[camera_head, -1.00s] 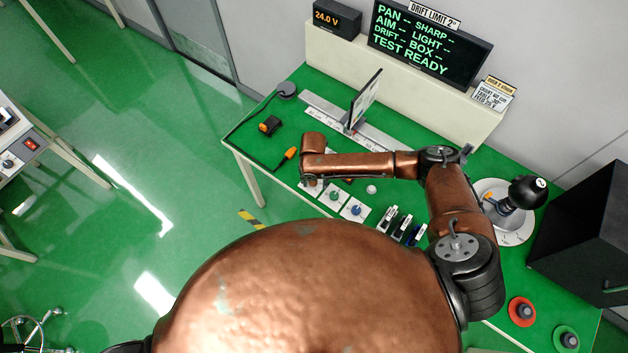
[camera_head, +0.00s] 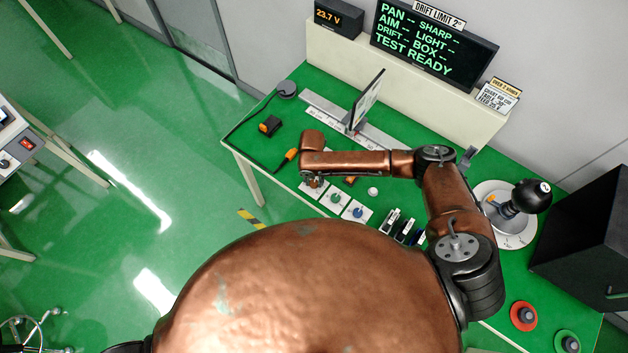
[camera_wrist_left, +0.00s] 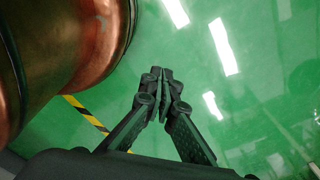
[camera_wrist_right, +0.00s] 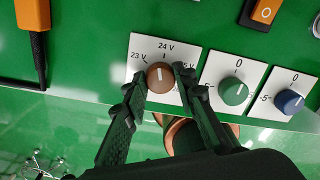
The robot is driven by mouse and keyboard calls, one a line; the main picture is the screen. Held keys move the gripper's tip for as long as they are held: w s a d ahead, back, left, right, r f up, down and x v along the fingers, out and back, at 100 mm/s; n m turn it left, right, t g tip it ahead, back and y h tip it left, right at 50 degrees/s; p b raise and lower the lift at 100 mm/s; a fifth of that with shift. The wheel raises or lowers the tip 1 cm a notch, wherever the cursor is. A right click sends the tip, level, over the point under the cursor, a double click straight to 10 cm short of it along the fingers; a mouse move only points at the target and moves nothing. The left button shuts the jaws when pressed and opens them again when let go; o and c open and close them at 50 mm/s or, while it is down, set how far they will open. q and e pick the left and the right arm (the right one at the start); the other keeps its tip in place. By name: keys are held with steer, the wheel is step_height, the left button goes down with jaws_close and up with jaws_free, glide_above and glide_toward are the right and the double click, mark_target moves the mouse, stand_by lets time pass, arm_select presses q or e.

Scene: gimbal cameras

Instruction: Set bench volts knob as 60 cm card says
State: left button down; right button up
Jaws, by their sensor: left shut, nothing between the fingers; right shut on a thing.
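The brown volts knob (camera_wrist_right: 160,76) sits on a white plate (camera_wrist_right: 140,46) marked 23 V, 24 V and 25 V, in the right wrist view. Its white pointer line leans slightly left of the 24 V mark. My right gripper (camera_wrist_right: 163,82) is shut around the knob, one finger on each side. The black meter (camera_head: 336,16) reads 23.7 V in the head view. The card (camera_head: 495,98) at the back right has small print; it seems to say chart 60 cm and feed 25 V. My left gripper (camera_wrist_left: 163,76) is shut and empty over the floor.
A green knob (camera_wrist_right: 233,91) and a blue knob (camera_wrist_right: 289,101) stand on plates just right of the volts knob. An orange-tipped tool (camera_wrist_right: 31,18) lies to its left. A chart stand (camera_head: 367,100) on a rail stands behind. A black box (camera_head: 590,235) is at the far right.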

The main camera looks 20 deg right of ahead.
mark_target(313, 182)
steer(key=shift+w+d, duration=0.1)
steer(key=shift+d, duration=0.05)
steer(key=shift+r, duration=0.1)
steer(key=o, duration=1.1)
steer(key=shift+o, duration=0.3)
arm_select(q)
steer(key=w, duration=0.3)
arm_select(e)
step_height(313, 182, up, 12)
steer(key=shift+a, duration=0.2)
stand_by(0.3)
